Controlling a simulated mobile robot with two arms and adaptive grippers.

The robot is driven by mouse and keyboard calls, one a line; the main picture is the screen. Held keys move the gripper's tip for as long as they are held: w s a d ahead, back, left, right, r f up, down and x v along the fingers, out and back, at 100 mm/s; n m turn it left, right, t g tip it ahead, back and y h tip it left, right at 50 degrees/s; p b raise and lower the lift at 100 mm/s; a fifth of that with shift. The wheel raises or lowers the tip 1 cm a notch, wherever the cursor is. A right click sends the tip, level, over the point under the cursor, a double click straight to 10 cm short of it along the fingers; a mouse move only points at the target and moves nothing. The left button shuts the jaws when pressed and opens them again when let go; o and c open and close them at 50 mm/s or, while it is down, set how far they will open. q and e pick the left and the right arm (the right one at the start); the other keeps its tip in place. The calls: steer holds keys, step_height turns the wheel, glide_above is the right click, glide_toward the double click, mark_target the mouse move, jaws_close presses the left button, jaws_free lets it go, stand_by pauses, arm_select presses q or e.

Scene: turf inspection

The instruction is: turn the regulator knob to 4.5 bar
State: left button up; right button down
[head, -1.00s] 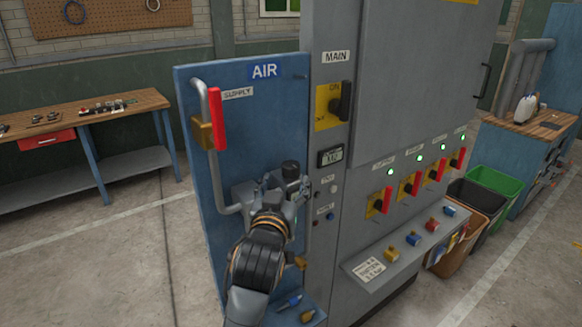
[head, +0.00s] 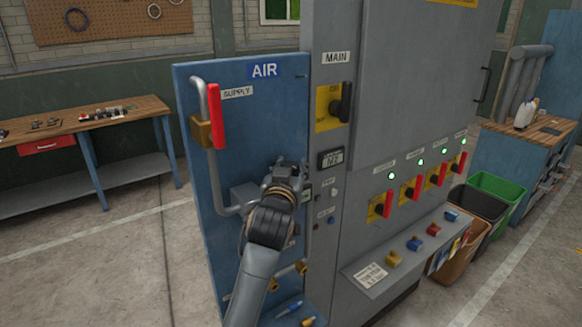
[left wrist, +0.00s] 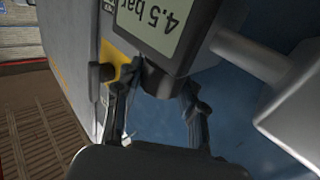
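The black regulator knob (left wrist: 156,82) sits under a grey display (left wrist: 165,25) that reads 4.5 bar in the left wrist view. My left gripper (left wrist: 162,80) has a finger on either side of the knob, with the tips drawn in against it; it looks shut on it. In the head view my left gripper (head: 284,170) is at the regulator on the blue AIR panel (head: 245,130) and hides the knob and most of the display. My right gripper is not in view.
A red-handled supply valve (head: 216,116) and its pipe stand left of my gripper. The grey cabinet (head: 410,90) with a black main switch (head: 346,102) is close on the right. A workbench (head: 85,118) stands at the left. Bins (head: 497,190) stand at the right.

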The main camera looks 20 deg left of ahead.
arm_select(q)
steer(key=c, duration=0.5)
steer(key=shift+o, duration=0.2)
steer(key=shift+r+p, duration=0.1)
steer(key=shift+p, duration=0.35)
steer(key=o, duration=1.2)
steer(key=s+d, duration=0.1)
steer(key=s, duration=1.1)
steer(key=shift+d, duration=0.25)
